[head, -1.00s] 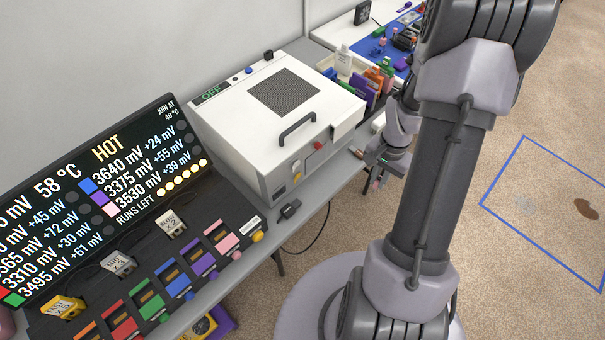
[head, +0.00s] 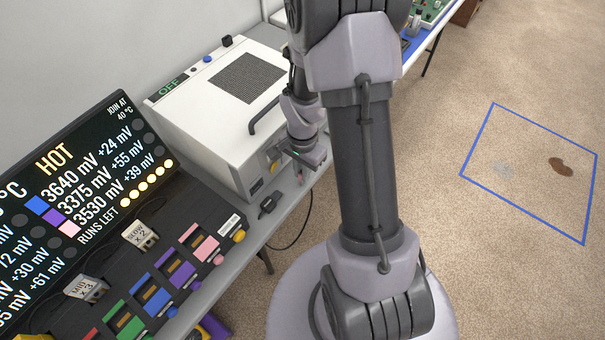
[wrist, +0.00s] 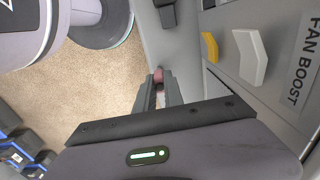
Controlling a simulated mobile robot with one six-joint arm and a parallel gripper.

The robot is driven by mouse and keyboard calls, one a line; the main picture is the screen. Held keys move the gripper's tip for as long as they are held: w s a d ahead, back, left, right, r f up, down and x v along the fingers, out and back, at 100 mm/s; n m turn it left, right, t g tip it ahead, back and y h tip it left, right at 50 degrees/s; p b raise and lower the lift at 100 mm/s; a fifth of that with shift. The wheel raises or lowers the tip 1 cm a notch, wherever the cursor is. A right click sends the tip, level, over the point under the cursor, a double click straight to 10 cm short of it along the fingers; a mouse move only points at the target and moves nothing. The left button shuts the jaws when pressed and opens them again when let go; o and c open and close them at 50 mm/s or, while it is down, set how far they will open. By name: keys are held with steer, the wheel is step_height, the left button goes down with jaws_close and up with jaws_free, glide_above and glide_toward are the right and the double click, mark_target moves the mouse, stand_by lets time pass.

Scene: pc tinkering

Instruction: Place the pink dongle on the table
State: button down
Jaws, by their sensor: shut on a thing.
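My gripper (wrist: 157,92) is shut on the pink dongle (wrist: 159,74), whose pink end shows between the fingertips in the wrist view. Most of the dongle is hidden by the fingers. In the head view my gripper (head: 299,170) is small, just in front of the white box's right front part. The grey table (head: 252,237) runs below it as a narrow strip, and its bare top also shows beside the fingertips in the wrist view (wrist: 160,48). I cannot tell whether the dongle touches the table.
The white box (head: 190,125) stands close to my gripper; its front with yellow (wrist: 210,46) and white (wrist: 250,56) switches is at right in the wrist view. A small black item (head: 268,204) lies on the table. A display (head: 80,180) and slotted console (head: 170,255) stand left.

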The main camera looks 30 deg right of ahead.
steer(key=c, duration=1.9)
jaws_free()
steer(key=shift+f, duration=0.2)
steer(key=o, duration=0.4)
steer(key=shift+r, duration=0.1)
steer(key=shift+o, duration=0.2)
